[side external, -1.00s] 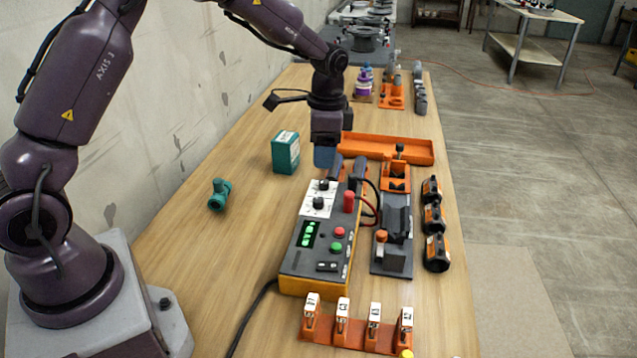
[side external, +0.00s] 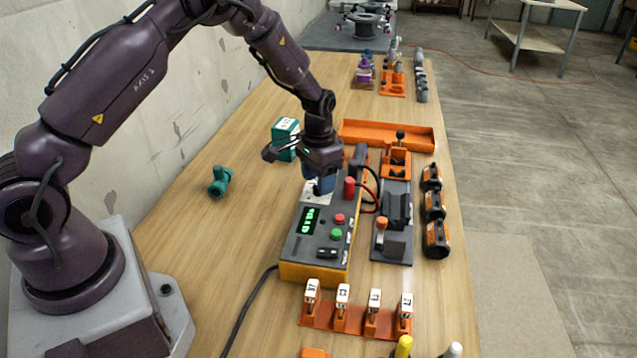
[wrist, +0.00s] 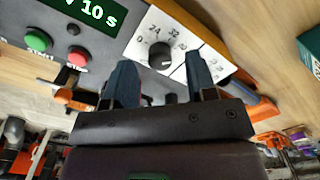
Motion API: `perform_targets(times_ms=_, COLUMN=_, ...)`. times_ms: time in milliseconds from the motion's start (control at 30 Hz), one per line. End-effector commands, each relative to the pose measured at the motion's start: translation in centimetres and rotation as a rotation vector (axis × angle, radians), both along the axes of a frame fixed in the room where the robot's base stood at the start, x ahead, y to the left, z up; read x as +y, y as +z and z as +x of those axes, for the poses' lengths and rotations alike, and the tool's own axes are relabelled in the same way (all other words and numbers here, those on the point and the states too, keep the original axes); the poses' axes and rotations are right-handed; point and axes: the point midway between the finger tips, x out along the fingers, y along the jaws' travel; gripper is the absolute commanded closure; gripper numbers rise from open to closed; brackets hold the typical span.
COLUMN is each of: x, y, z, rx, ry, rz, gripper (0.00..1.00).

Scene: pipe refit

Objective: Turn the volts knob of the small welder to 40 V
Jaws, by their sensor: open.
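The small welder (side external: 291,257) sits on the bench, a grey-topped box with orange sides and a lit green display (side external: 309,221). In the wrist view the display (wrist: 90,12) ends in "V 10 s"; its left part is cut off. A black knob (wrist: 162,54) stands on a white dial plate with marks such as 24 and 32; its pointer is too small to read. My gripper (wrist: 160,62) is open, its blue fingers apart on either side of that knob in the picture. In the side view my gripper (side external: 319,186) is over the white dial plates and hides the knobs. Contact cannot be told.
Red and green buttons (side external: 336,235) are on the welder's top. A red plug (side external: 349,188) with cables stands just right of my gripper. A clamp fixture (side external: 394,250) and black fittings (side external: 435,238) lie further right. A teal box (side external: 285,139) stands behind left.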

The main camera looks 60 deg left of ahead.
Motion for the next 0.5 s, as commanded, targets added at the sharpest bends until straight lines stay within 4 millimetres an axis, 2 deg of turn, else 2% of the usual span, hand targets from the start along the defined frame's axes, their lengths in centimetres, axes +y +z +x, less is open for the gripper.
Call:
perform_targets(times_ms=200, x=0.0, y=-1.5, z=0.0, rx=-0.001, ry=-0.001, rz=0.0, gripper=0.48)
perform_targets(times_ms=467, x=0.0, y=-1.6, z=0.0, rx=-0.001, ry=-0.001, rz=0.0, gripper=0.48)
perform_targets(times_ms=500, x=0.0, y=-1.6, z=0.0, rx=-0.001, ry=-0.001, rz=0.0, gripper=0.55)
